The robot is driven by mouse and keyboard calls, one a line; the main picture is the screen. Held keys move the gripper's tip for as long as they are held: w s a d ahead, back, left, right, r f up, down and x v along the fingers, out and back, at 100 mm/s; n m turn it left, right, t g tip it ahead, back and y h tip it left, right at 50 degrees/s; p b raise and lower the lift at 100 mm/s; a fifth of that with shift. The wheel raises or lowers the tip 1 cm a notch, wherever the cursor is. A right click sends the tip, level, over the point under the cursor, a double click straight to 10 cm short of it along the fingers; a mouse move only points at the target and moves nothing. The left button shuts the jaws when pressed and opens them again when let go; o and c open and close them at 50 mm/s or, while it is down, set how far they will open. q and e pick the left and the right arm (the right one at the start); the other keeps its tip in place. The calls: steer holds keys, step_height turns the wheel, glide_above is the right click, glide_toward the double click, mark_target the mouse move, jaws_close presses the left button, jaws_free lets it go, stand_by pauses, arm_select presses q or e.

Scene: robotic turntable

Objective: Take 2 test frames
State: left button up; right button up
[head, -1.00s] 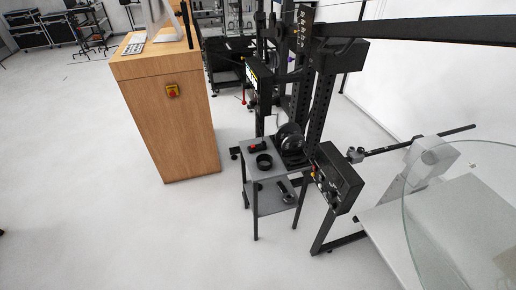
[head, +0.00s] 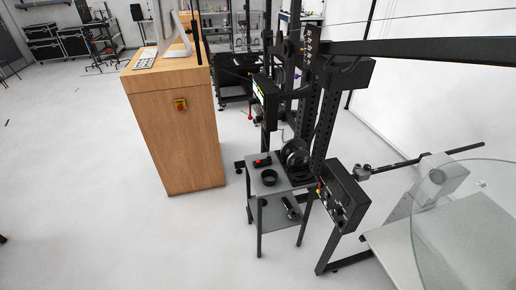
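A robotic turntable rig stands at the right, with a large clear round plate (head: 465,225) at the right edge, partly cut off by the frame. A black boom arm (head: 420,47) reaches over from a black upright column (head: 322,120). A wooden desk (head: 177,130) stands left of the rig. On its top are a keyboard (head: 145,63) and a monitor (head: 167,25) seen from the side. Neither of my grippers shows.
A small grey two-shelf stand (head: 260,186) holds a black ring and other small items beside the column. A black control box (head: 343,195) stands right of it. Black cases (head: 75,43) line the back left. The pale floor (head: 80,190) at the left is clear.

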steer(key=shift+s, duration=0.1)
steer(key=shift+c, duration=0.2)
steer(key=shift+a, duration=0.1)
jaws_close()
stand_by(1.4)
